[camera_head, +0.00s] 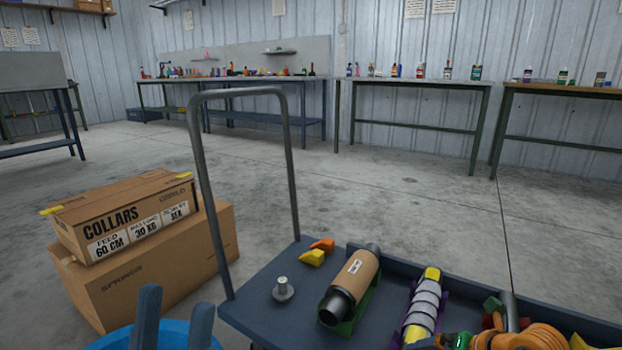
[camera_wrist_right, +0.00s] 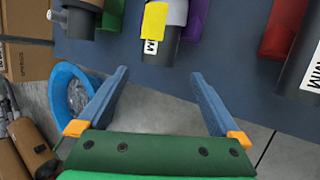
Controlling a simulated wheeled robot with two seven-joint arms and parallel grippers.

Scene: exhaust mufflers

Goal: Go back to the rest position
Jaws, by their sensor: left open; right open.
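My left gripper (camera_head: 177,302) shows at the bottom left of the head view. Its two grey-blue fingers point up, stand apart and hold nothing. My right gripper (camera_wrist_right: 159,74) shows in the wrist view with its fingers wide apart and nothing between them. It is near the edge of the dark blue cart (camera_head: 262,275). A brown-wrapped muffler (camera_head: 357,273) lies in a green holder on the cart. A yellow and grey banded muffler (camera_head: 424,305) lies beside it in a purple holder.
A grey cart handle (camera_head: 200,190) rises at the cart's left end. Stacked cardboard boxes (camera_head: 125,215) stand left of it. A blue bucket (camera_head: 172,335) is behind the left fingers.

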